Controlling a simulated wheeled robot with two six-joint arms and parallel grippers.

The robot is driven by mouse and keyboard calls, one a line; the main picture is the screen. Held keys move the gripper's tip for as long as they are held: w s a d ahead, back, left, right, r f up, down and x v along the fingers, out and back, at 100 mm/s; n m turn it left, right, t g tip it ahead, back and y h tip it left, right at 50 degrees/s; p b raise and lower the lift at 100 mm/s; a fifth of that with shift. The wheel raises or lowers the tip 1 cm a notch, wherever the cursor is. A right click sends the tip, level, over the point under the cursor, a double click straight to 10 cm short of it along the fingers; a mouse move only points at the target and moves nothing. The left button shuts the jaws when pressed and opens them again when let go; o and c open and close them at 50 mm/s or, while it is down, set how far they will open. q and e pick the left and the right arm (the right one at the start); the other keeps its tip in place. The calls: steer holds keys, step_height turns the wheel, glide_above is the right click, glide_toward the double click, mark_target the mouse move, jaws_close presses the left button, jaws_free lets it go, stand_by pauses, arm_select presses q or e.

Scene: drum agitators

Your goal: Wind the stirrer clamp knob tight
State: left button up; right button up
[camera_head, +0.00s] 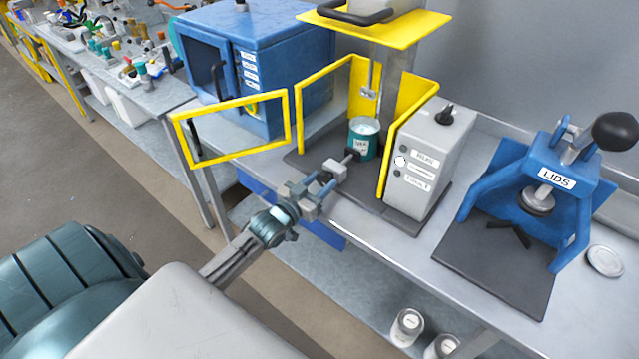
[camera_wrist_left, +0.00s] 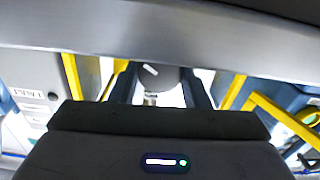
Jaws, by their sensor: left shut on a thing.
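The stirrer stand has a yellow guard frame (camera_head: 325,85) and a thin metal shaft (camera_head: 371,75) above a teal can (camera_head: 362,143) with pale contents. A small dark clamp knob (camera_head: 352,156) shows in front of the can. My left gripper (camera_head: 343,164) reaches toward the stand from the front and is shut on the knob. In the left wrist view the round dark knob (camera_wrist_left: 150,76) with a white mark sits between my two dark fingers (camera_wrist_left: 160,88). My right gripper is not in view.
A grey control box (camera_head: 430,160) with a black dial stands right of the can. The yellow guard door (camera_head: 235,128) hangs open at the left. A blue lid press (camera_head: 545,185) stands further right, a blue cabinet (camera_head: 285,60) behind left. Two cans stand on the lower shelf.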

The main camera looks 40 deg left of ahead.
arm_select(q)
steer(key=m+b, duration=0.1)
steer(key=m, duration=0.2)
steer(key=shift+f+m, duration=0.1)
steer(key=shift+m, duration=0.3)
steer(key=o, duration=1)
